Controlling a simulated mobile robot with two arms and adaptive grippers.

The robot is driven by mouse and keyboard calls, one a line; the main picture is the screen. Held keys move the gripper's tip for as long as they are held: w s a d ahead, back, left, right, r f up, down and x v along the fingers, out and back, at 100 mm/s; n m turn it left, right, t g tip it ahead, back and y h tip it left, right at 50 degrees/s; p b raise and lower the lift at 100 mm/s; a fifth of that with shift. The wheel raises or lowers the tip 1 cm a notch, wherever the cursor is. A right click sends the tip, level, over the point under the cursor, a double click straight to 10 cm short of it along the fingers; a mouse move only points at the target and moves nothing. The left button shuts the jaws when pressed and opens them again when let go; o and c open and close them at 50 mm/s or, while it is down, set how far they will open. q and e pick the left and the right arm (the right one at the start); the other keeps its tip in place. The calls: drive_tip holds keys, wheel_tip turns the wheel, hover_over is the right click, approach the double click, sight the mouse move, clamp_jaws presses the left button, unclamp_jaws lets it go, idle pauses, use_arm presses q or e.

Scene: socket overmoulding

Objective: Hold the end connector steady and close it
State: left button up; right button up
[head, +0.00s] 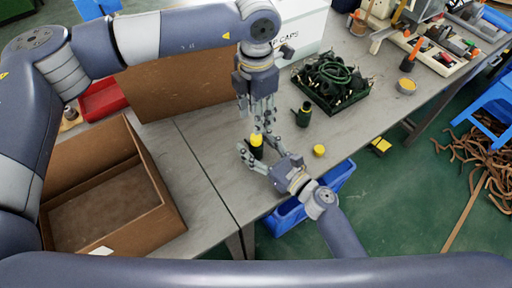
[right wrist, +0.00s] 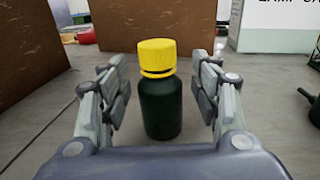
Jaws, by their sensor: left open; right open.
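The end connector is a dark green, bottle-shaped body (right wrist: 161,108) with a yellow cap (right wrist: 157,56) on top. It stands upright on the grey table, and in the head view its dark body (head: 256,152) shows below the left fingers. My right gripper (head: 252,158) is open, with one finger on each side of the connector and visible gaps in the right wrist view. My left gripper (head: 262,124) is open and points down just above the yellow cap. Whether its fingertips touch the cap cannot be told.
Another dark green connector (head: 304,114) and a loose yellow cap (head: 319,151) stand to the right. A dark crate of cables (head: 332,82) and a white box (head: 304,30) are behind. An open cardboard box (head: 165,190) is at left. A blue bin (head: 340,176) sits below the table's front edge.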

sight(256, 137)
clamp_jaws()
use_arm(q)
drive_tip(key=n, duration=0.9)
drive_tip(key=shift+r, duration=0.1)
drive_tip(key=shift+f, duration=4)
use_arm(e)
drive_tip(key=shift+f, duration=0.1)
